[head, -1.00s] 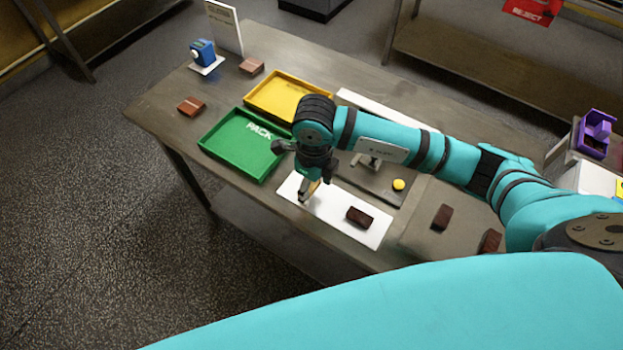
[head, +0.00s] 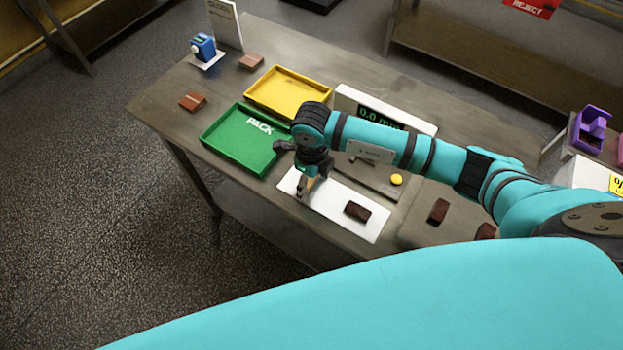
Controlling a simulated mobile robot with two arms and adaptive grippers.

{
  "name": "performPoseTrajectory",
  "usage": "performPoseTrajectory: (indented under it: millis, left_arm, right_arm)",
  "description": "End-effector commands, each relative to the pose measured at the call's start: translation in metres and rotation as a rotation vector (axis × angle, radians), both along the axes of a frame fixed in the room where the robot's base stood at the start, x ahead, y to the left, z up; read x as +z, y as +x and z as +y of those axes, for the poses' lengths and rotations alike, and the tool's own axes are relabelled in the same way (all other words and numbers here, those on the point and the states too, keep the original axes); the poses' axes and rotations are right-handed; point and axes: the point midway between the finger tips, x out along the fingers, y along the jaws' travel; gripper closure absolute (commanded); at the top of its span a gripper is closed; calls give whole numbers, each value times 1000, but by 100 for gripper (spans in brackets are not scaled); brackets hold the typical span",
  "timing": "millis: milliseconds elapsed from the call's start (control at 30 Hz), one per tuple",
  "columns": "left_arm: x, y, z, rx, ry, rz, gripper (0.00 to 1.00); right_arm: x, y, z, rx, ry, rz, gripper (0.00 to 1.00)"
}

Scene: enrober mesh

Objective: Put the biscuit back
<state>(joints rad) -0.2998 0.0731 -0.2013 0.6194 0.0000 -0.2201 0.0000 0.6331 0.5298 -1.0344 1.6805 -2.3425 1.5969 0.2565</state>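A dark brown biscuit (head: 357,211) lies on the right half of a white board (head: 371,226) at the table's front edge. Two more dark brown bars lie to the right, one (head: 438,211) in full view and one (head: 485,231) partly hidden by my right arm. I cannot tell which is the task's biscuit. My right gripper (head: 304,192) points down over the board's left end, left of and apart from the biscuit there. Its fingers are too small to show whether they are open or hold anything. My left gripper is not in view.
A green PACK tray (head: 208,137) and a yellow tray (head: 250,97) stand left of and behind my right gripper. A device with a 0.0 display (head: 380,113) is partly hidden by my arm. Two lighter brown bars (head: 193,101) (head: 251,61) and a blue device (head: 203,46) are at left.

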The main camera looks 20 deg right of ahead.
Motion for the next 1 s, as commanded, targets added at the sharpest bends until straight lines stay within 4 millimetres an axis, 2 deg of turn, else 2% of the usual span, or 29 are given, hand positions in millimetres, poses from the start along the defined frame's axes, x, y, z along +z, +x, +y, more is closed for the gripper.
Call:
performPoseTrajectory:
  millis: [67,400,467,567,800,1000]
  left_arm:
    - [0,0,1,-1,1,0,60]
    - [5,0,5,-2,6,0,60]
    - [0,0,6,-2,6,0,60]
    - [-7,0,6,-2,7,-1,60]
    - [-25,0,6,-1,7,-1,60]
    - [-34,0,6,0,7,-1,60]
  right_arm:
    - [0,0,0,0,0,0,20]
    - [5,0,0,0,0,0,20]
    - [8,1,0,1,0,-2,20]
    - [22,1,0,2,1,-4,20]
    - [74,2,0,2,1,-8,20]
    - [108,1,0,1,1,-4,20]
